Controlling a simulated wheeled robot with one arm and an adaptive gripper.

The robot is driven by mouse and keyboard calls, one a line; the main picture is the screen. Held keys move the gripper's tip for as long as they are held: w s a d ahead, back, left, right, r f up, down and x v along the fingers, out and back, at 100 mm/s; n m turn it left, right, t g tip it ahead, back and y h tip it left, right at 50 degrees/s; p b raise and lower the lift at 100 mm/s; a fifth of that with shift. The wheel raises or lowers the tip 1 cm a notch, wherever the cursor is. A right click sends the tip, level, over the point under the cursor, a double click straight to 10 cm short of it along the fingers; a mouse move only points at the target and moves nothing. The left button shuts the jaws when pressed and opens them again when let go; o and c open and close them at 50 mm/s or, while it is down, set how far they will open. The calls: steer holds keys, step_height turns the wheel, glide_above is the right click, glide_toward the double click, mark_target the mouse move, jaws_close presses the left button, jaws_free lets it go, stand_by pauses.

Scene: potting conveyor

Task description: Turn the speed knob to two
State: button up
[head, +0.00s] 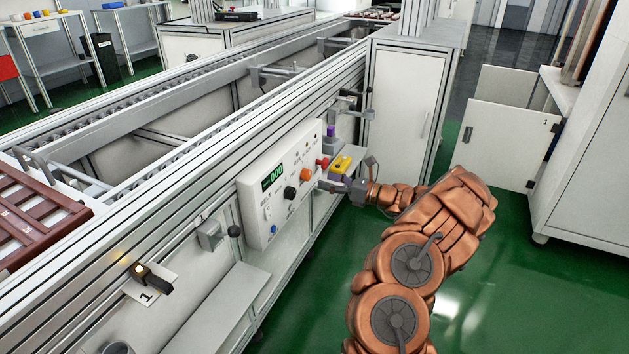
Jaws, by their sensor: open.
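A white control panel (257,205) is mounted on the side of the conveyor frame, with a green display (273,176) reading 000. A black knob (290,193) sits right of the panel's middle, with an orange knob (305,174) up and to its right. The panel's labels are too small to read, so I cannot tell which knob sets speed or where its pointer stands. My gripper (329,184) is open, just right of the panel and below a yellow-topped box. It is apart from the black knob; its fingertips are small and hard to make out.
A red button (323,163) sits at the panel's right edge, close to the yellow-topped box (342,164). A blue button (273,229) is low on the panel. A black lever (154,281) marked 1 is at lower left. Green floor (500,270) is clear right of my arm.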

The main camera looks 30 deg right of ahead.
mark_target(310, 176)
steer(key=b+x, duration=0.1)
steer(key=x, duration=0.4)
steer(key=shift+a, duration=0.1)
steer(key=c, duration=1.1)
steer(key=shift+c, duration=0.2)
